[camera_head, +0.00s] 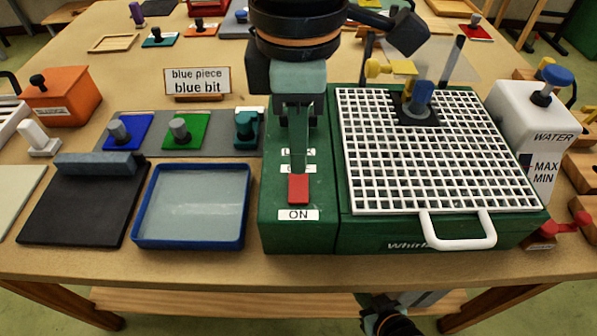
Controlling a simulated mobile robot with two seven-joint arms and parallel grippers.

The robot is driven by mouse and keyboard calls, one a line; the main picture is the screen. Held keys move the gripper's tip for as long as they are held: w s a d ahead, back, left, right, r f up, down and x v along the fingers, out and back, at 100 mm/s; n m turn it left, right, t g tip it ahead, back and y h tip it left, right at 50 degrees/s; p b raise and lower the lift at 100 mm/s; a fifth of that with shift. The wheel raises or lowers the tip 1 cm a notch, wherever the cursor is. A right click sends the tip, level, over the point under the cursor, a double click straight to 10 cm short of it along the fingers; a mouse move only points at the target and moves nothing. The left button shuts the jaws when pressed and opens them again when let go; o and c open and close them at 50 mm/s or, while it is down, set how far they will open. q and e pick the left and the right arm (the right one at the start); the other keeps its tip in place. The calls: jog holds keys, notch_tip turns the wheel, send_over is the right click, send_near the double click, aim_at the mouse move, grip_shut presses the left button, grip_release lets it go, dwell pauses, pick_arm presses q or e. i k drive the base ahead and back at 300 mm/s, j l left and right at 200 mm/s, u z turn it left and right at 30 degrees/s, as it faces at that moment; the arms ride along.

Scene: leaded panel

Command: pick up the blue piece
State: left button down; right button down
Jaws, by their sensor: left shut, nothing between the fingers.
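The blue piece (141,127), a flat blue square with a grey-blue knob, lies in the left place of a grey strip tray (156,153). My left gripper (298,168) points down over the green grinder housing, to the right of the piece and well apart from it. Its fingers are together and empty, just above the red switch (298,189) marked ON; I cannot tell whether they touch it. Part of my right gripper (376,302) shows below the table's front edge; its fingers are not clear.
Green (196,130) and teal (246,128) pieces share the tray. A card (197,81) reading "blue piece, blue bit" stands behind. A blue-rimmed basin (190,244) and dark mat (74,210) lie in front. The white grinder grid (440,190) carries a blue-knobbed black part (421,98). A water bottle (520,125) stands right.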

aim_at(128, 132)
jog(key=k, duration=1)
